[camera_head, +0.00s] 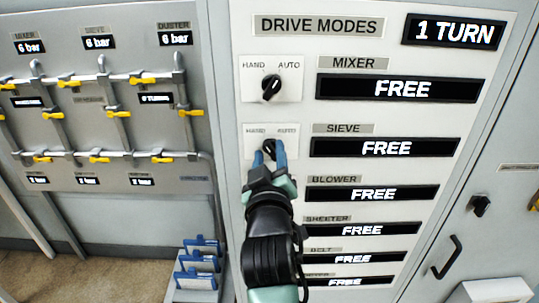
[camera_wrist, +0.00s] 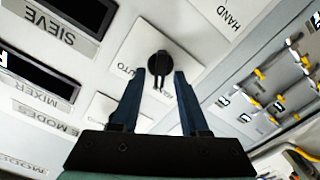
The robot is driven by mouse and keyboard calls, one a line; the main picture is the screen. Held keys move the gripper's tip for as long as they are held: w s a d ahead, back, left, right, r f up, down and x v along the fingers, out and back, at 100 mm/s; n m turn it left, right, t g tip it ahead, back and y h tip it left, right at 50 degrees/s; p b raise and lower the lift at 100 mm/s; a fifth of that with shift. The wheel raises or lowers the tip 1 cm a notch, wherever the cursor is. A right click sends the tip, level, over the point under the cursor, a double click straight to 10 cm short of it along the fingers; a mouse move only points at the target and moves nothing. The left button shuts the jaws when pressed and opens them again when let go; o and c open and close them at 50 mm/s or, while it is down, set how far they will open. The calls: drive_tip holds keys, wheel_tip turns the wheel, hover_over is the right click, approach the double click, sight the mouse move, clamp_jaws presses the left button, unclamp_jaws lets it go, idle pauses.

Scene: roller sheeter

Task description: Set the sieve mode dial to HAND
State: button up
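The sieve dial (camera_wrist: 161,64) is a round black knob on a white plate in the wrist view. Its narrow handle points down the picture, ending near partly hidden lettering at the right; AUTO is to its left. In the head view the dial (camera_head: 268,145) is mostly hidden by my gripper (camera_head: 268,156), under the HAND and AUTO marks. My gripper is open, its two blue fingers (camera_wrist: 157,88) on either side of the dial's handle. I cannot tell whether they touch it. The sieve display (camera_head: 384,148) reads FREE.
The mixer dial (camera_head: 271,88) sits just above, on its own plate. Several black displays reading FREE run down the panel's right; the top display (camera_head: 453,33) reads 1 TURN. Pipes with yellow valve handles (camera_head: 116,113) are at left. My arm covers the panel below the sieve dial.

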drive_tip(key=shift+s, duration=0.1)
drive_tip(key=s+b, duration=0.3)
drive_tip(key=s, duration=0.9)
drive_tip(key=shift+s+b, duration=0.35)
drive_tip(key=shift+s, duration=0.05)
drive_tip(key=shift+r, duration=0.1)
drive_tip(key=s+r+m+t, duration=0.2)
drive_tip(key=s+r+t, duration=0.1)
drive_tip(key=r, duration=0.7)
drive_tip(key=s+r+m+t, duration=0.2)
drive_tip(key=s+r+t, duration=0.1)
drive_tip(key=r, duration=0.6)
drive_tip(key=s+r+m+t, duration=0.2)
drive_tip(key=s+r+t, duration=0.1)
drive_tip(key=r, duration=0.7)
drive_tip(key=shift+s+r, duration=0.3)
drive_tip(key=shift+s, duration=0.35)
drive_tip(key=shift+f, duration=0.1)
